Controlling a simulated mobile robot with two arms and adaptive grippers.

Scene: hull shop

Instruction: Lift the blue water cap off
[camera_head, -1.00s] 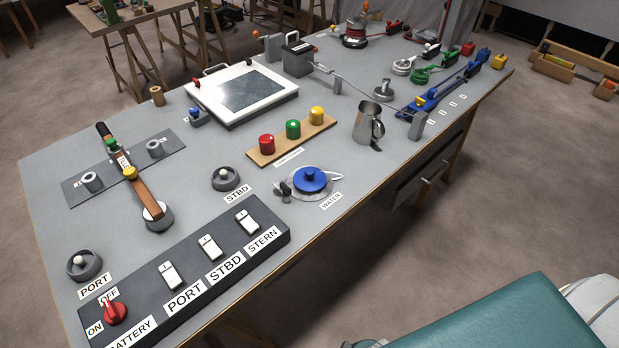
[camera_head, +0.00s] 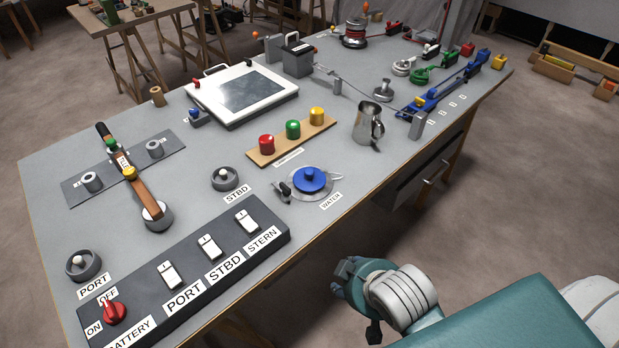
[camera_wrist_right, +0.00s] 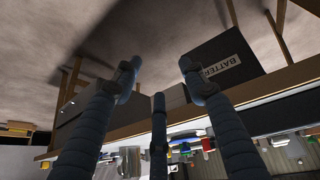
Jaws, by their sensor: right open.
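The blue water cap (camera_head: 309,179) sits on a round pale deck plate (camera_head: 329,190) near the bench's front edge, behind the WATER label (camera_head: 331,201). It has a raised knob in the middle. Part of my right arm (camera_head: 400,292) shows in the head view, in front of the bench and apart from the cap. In the right wrist view my right gripper (camera_wrist_right: 159,82) is open, its fingers spread with nothing between them. The cap cannot be made out in that view. My left gripper is not in view.
A small dark fitting (camera_head: 283,190) is beside the cap on the left. A metal jug (camera_head: 367,124) stands behind right, and a wooden strip (camera_head: 275,151) with red, green and yellow caps lies behind. The switch panel (camera_head: 190,280) lies front left. A BATTERY-labelled box (camera_wrist_right: 225,62) shows in the wrist view.

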